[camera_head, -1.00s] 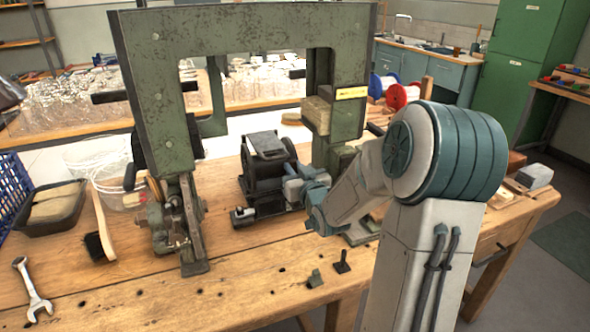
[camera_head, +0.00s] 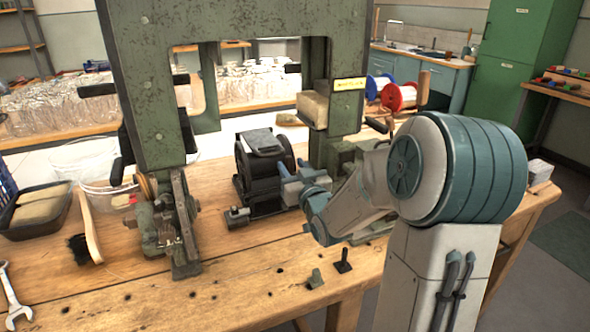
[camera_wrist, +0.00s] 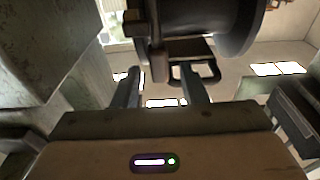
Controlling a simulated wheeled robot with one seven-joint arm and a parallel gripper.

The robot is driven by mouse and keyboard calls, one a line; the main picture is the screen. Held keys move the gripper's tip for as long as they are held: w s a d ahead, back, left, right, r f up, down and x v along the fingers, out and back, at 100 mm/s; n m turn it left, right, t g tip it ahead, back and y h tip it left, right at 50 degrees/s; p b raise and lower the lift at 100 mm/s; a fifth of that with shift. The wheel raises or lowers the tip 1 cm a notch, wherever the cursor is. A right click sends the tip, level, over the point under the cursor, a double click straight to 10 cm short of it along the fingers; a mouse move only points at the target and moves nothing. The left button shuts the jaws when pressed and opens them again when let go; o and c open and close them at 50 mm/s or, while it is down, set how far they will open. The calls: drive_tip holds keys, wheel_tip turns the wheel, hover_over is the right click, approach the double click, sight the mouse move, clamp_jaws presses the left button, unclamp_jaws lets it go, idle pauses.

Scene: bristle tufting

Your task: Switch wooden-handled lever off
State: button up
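I cannot pick out the wooden-handled lever with certainty. An upright wooden piece (camera_head: 424,91) stands by the red spool behind my arm, but I cannot tell whether it is the lever's handle. My gripper (camera_wrist: 160,90) is open in the wrist view, its two fingers apart with nothing held between them. A dark metal bracket (camera_wrist: 195,48) with a loop lies just beyond the fingers, under a dark round drum (camera_wrist: 215,20). In the head view my gripper end is beside the black motor unit (camera_head: 265,165), its fingers not clear there.
A tall green machine frame (camera_head: 150,90) stands over the wooden bench (camera_head: 240,290). A tufting mechanism (camera_head: 168,225), a wooden-handled brush (camera_head: 88,228), a black tray (camera_head: 38,210) and a wrench (camera_head: 14,300) are at left. Small black and green pegs stand at the bench's front edge.

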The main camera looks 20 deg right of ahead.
drive_tip(key=s, duration=0.7)
drive_tip(key=shift+s+d+f, duration=0.25)
drive_tip(key=shift+d+f, duration=0.05)
drive_tip(key=shift+f, duration=0.15)
